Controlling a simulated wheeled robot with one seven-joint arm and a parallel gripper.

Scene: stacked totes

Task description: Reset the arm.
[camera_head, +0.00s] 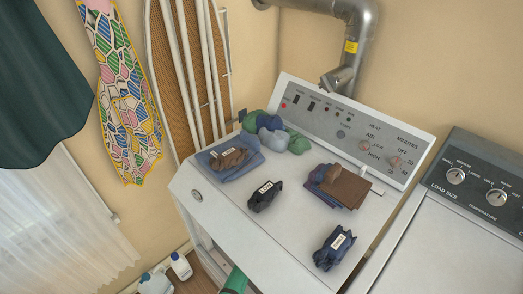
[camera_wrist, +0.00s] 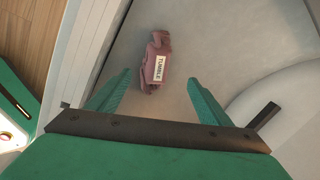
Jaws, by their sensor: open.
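My gripper (camera_wrist: 157,77) is open in the wrist view, its two green fingers apart with nothing between them. Beyond the fingertips a crumpled mauve cloth (camera_wrist: 152,78) with a white tag reading TUMBLE lies on a pale grey surface (camera_wrist: 215,45). It looks apart from the fingers. In the head view only a green part of my arm (camera_head: 235,281) shows at the bottom edge, in front of the white machine (camera_head: 290,235). My fingers are hidden there.
On the machine's top lie a dark tagged cloth (camera_head: 264,196), a blue tagged cloth (camera_head: 334,249), a brown-and-blue pile (camera_head: 345,188), a blue folded pile (camera_head: 243,165) and green-grey bundles (camera_head: 299,144). A second machine (camera_head: 440,250) stands right. Bottles (camera_head: 180,266) stand low at left.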

